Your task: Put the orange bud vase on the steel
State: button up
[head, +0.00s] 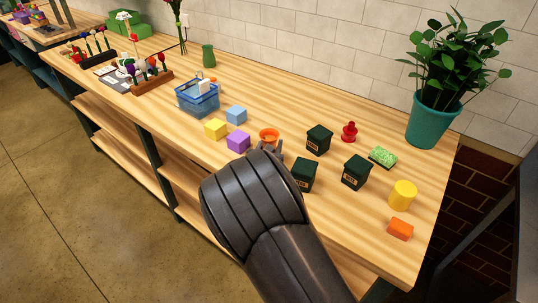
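An orange round piece with a flared rim, which looks like the orange bud vase (269,133), shows in the head view just beyond my gripper (266,148). Its lower part is hidden by my gripper. The fingers are close to it, but the view does not show whether they touch it or are shut on it. A flat grey piece (108,71) lies on the bench at the far left, and I cannot tell whether it is the steel.
Yellow (215,129), blue (236,114) and purple (238,141) blocks sit left of my gripper. Dark green boxes (319,139) stand close on the right. A blue basket (197,97) and wooden rack (151,87) stand farther left. A potted plant (432,118) stands at right.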

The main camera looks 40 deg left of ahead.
aim_at(271, 134)
jog(key=c, duration=0.8)
jog(key=shift+r, duration=0.45)
jog(key=shift+c, duration=0.2)
notch_tip(271, 134, up, 4)
jog(key=shift+d+f, duration=0.1)
jog(key=w+d+r, duration=0.4)
jog(key=d+r, duration=0.2)
jog(key=d, duration=0.5)
jog(key=w+d+f+m+t+h, duration=0.1)
jog(key=w+d+m+h, duration=0.4)
jog(key=d, duration=1.1)
jog(key=w+d+h, duration=0.3)
jog(key=w+d, duration=0.3)
jog(key=d, duration=1)
jog(key=s+d+f+m+h, duration=0.1)
jog(key=d+f, duration=0.3)
jog(key=d, duration=0.7)
jog(key=s+d+f+m+h, duration=0.2)
jog(key=d+f, duration=0.3)
jog(key=d, duration=0.5)
jog(key=shift+s+d+f+h, duration=0.2)
jog(key=shift+s+d+h, duration=0.2)
jog(key=shift+h, duration=0.2)
